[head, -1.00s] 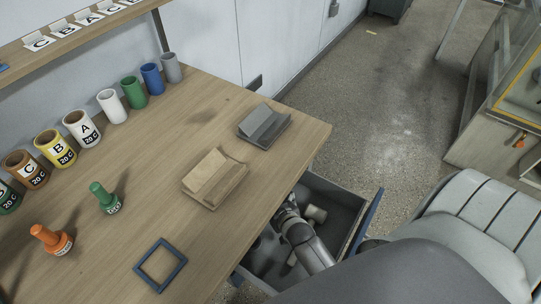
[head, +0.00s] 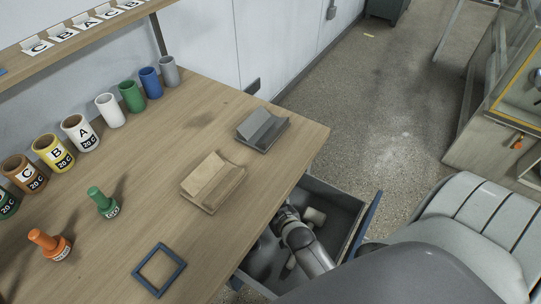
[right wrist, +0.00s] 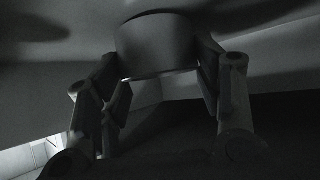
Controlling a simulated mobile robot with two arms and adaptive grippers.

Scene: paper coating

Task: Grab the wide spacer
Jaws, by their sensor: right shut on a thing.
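My right arm reaches down into the open drawer (head: 360,226) under the table's edge. In the right wrist view, my right gripper (right wrist: 165,72) has its fingers on both sides of a wide, dark-looking cylinder (right wrist: 156,44), which I take to be the wide spacer, and is shut on it. The light is dim there, so its colour is unclear. In the head view, my right gripper (head: 284,214) is small and mostly hidden by its own wrist, and the held piece cannot be made out. A pale cylinder (head: 315,216) lies beside it in the drawer. My left gripper is out of view.
The drawer's walls close in around my right arm, with the tabletop (head: 235,135) overhanging. On the table stand a wooden cradle (head: 213,182), a grey cradle (head: 262,130), a blue square frame (head: 159,270), green (head: 103,203) and orange (head: 48,244) pieces, and several coloured cups.

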